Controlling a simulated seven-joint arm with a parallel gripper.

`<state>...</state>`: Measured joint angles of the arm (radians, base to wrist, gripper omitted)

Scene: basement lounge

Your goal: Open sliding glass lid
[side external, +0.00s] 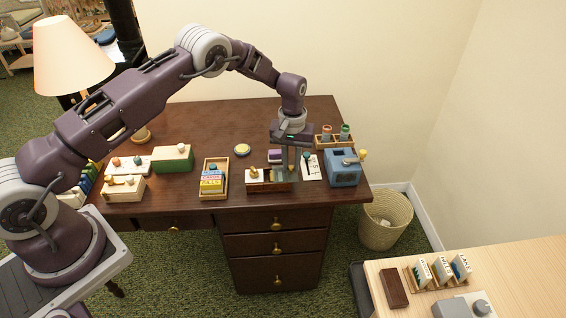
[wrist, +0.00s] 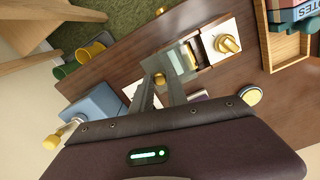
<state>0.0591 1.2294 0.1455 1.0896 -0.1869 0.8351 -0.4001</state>
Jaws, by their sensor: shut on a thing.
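A low wooden box (side external: 257,187) lies near the desk's front edge, and it also shows in the wrist view (wrist: 213,62). A pale see-through lid (wrist: 185,60) covers its end nearer my gripper. A small brass knob (wrist: 160,78) shows at that end. My gripper (side external: 290,174) points down at the right end of the box. In the wrist view its fingertips (wrist: 160,88) are closed around the small knob. The fingers partly hide the lid.
A blue device with a crank (side external: 343,167) stands close to the right, and a white card (side external: 311,167) lies between. A wooden tray of small boxes (side external: 213,192) is to the left. A rack with jars (side external: 335,140) stands behind. The desk's front edge is close.

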